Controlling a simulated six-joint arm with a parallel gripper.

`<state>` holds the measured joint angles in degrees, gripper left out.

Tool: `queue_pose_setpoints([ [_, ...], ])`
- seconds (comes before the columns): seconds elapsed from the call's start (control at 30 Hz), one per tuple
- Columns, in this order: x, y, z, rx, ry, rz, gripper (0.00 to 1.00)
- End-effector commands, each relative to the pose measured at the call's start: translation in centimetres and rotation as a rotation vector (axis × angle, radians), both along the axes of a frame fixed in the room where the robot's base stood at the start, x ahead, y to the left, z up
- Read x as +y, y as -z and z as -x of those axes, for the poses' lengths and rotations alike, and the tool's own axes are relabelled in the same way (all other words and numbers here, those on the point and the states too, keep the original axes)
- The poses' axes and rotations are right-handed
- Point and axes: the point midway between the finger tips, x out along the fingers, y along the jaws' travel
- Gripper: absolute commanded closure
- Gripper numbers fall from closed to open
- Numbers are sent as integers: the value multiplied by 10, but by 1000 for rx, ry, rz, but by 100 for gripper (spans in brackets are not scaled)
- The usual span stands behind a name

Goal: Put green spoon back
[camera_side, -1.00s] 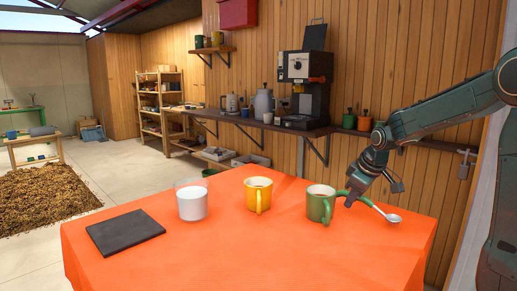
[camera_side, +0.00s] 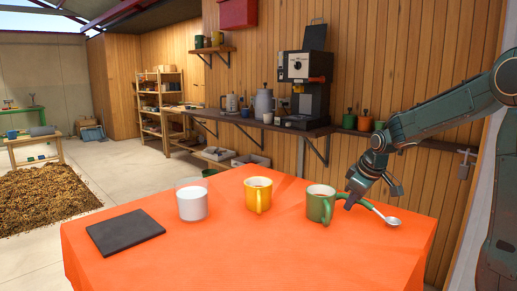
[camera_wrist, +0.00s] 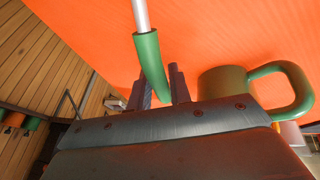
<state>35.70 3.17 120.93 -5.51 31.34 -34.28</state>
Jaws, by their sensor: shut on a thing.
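The green spoon (camera_side: 374,208) has a green handle and a silver bowl. My gripper (camera_side: 350,203) is shut on its handle, just right of the green mug (camera_side: 320,205). The silver bowl points right and sits low over the tablecloth; I cannot tell whether it touches. In the wrist view the green handle (camera_wrist: 149,60) of the spoon passes between the two fingers of my gripper (camera_wrist: 163,88), with its silver stem leading away. The green mug (camera_wrist: 225,82) shows there close to the right of the fingers.
The table (camera_side: 260,250) has an orange cloth. A yellow mug (camera_side: 257,195), a glass of white liquid (camera_side: 192,202) and a dark slab (camera_side: 125,232) stand or lie left of the green mug. The wall shelf (camera_side: 250,124) holds a coffee machine (camera_side: 305,90) and small pots. The front of the table is clear.

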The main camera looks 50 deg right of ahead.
Motion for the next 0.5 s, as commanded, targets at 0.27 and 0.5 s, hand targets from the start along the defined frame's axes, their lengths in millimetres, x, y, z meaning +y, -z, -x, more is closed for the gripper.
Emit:
queue_pose_setpoints([
  [0.27,0,4,0,0,0,0,100],
  [0.5,0,4,0,0,0,0,58],
])
